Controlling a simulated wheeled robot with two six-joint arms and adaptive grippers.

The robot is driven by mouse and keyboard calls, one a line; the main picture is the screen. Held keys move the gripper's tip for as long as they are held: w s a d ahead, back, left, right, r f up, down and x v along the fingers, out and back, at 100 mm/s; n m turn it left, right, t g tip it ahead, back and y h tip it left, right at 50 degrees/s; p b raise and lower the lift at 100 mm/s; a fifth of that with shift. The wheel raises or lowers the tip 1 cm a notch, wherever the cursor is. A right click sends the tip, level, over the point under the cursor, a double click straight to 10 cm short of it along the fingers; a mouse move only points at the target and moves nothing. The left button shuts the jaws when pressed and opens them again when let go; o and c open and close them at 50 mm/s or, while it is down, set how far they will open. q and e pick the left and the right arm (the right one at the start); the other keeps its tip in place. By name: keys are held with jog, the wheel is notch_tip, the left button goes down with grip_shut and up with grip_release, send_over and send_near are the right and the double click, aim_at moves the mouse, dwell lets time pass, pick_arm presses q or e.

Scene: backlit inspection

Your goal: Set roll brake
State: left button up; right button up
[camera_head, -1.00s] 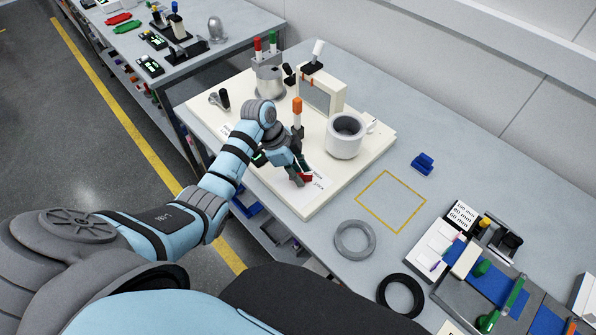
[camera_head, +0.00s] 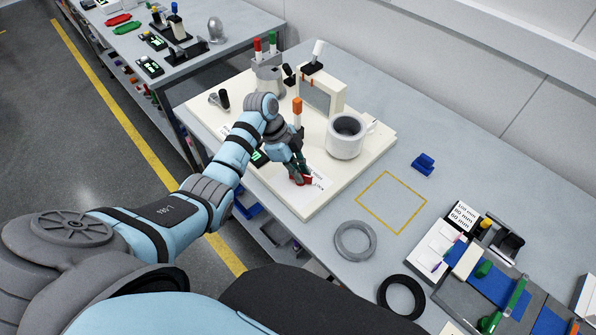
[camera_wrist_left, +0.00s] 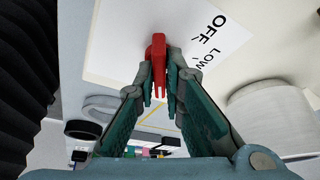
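The roll brake shows as a small red lever (camera_head: 306,181) on a white label at the near edge of the cream base plate (camera_head: 308,211). In the left wrist view the red lever (camera_wrist_left: 158,52) stands beside the printed words OFF and LOW. My left gripper (camera_head: 299,178) is down at the lever. In the wrist view its two fingertips (camera_wrist_left: 159,78) lie close against either side of the red lever and appear closed on it. The arm and fingers hide part of the label in the head view. My right gripper is not in view.
On the plate stand a white cylinder (camera_head: 346,137), an orange-topped lever (camera_head: 297,106) and a cream upright frame (camera_head: 333,92). A grey ring (camera_head: 355,241), a black ring (camera_head: 401,296) and a blue block (camera_head: 423,164) lie on the table. The yellow-outlined square (camera_head: 391,202) is empty.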

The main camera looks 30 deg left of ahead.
pick_arm(q)
jog(key=o, duration=0.4)
jog(key=shift+c, duration=0.2)
jog(key=shift+r, duration=0.1)
jog(key=v, duration=1.1)
jog(key=shift+a+r, duration=0.15)
jog(key=shift+r, duration=0.25)
